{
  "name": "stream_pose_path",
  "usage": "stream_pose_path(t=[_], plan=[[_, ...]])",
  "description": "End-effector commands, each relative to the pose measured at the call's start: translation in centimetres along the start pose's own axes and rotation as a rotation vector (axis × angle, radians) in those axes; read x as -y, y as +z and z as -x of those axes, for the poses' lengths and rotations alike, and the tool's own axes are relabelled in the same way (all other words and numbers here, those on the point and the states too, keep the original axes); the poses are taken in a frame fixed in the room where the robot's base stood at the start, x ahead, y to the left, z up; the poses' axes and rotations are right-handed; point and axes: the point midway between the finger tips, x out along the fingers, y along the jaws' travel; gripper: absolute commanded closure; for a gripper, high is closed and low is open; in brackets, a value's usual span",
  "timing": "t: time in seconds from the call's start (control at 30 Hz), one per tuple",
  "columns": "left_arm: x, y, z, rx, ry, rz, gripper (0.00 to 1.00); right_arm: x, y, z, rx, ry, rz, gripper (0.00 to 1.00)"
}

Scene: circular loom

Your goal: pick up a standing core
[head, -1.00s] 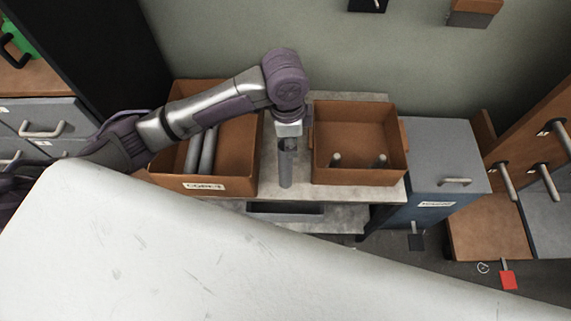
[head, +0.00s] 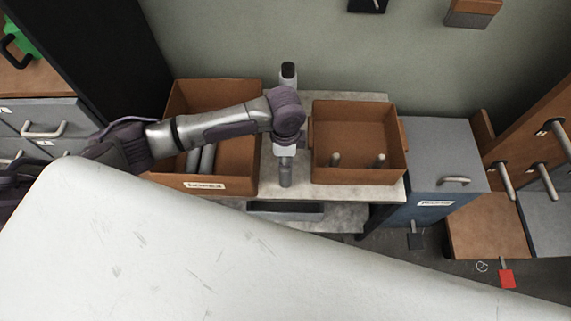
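A grey cylindrical core (head: 285,174) stands upright on the pale bench between two brown bins. My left gripper (head: 285,152) points down from above at its top, and the wrist and gripper hide the core's upper part. I cannot tell whether the fingers are around the core or just above it, nor whether they are open or shut. Two more grey cores (head: 207,160) lean in the left bin (head: 240,165), partly hidden by my arm. My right gripper is not in view.
The right bin (head: 360,174) holds two short grey pegs. A dark-and-white upright item (head: 288,72) stands behind my wrist. A grey cabinet (head: 450,155) is on the right. A large white surface (head: 160,245) fills the front. The bench (head: 385,192) is narrow between the bins.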

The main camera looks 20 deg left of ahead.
Motion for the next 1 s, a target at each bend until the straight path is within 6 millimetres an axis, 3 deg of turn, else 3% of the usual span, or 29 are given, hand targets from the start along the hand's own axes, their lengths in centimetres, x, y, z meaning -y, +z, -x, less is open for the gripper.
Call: stream_pose_path(t=[0.13,0.4,0.63,1.0], plan=[[0.0,0.0,-1.9,0.001,0.002,0.0,0.68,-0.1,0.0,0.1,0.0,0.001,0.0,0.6],[0.0,0.0,-2.3,0.0,-0.001,-0.001,0.68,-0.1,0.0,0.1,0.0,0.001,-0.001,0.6],[0.0,0.0,-2.3,0.0,-0.001,0.0,1.0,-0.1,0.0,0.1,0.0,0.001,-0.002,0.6],[0.1,0.0,-2.2,-0.001,-0.001,0.0,1.0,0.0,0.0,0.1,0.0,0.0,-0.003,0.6]])
